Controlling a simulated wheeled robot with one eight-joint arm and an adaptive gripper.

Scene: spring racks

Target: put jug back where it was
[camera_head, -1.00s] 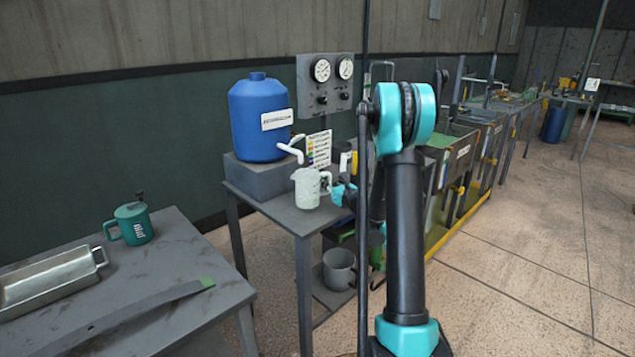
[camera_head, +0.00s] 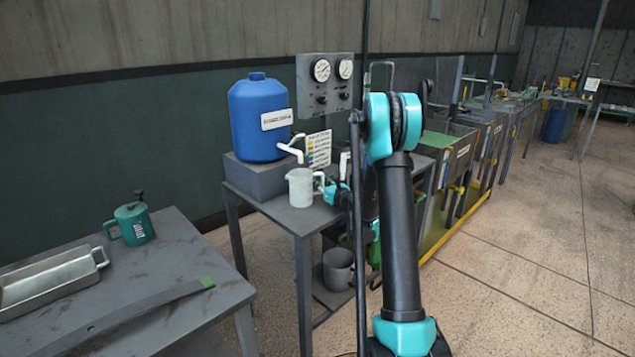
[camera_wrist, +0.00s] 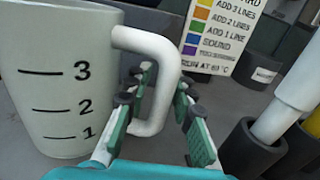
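The jug (camera_head: 300,188) is white, with a handle on its right side. It stands upright on the small grey table (camera_head: 270,208), in front of the blue tank's tap (camera_head: 291,149). In the wrist view the jug (camera_wrist: 55,85) fills the left side and shows marks 1, 2 and 3. My gripper (camera_wrist: 165,120) is open, with its fingers on either side of the jug's handle (camera_wrist: 168,75). The left finger is close to the handle; I cannot tell whether they touch. In the head view my gripper (camera_head: 335,192) is just right of the jug.
A blue tank (camera_head: 258,115) sits on a grey block behind the jug. A colour-striped card (camera_head: 318,150) stands behind. White-handled items in dark holders (camera_wrist: 255,145) are close right of my gripper.

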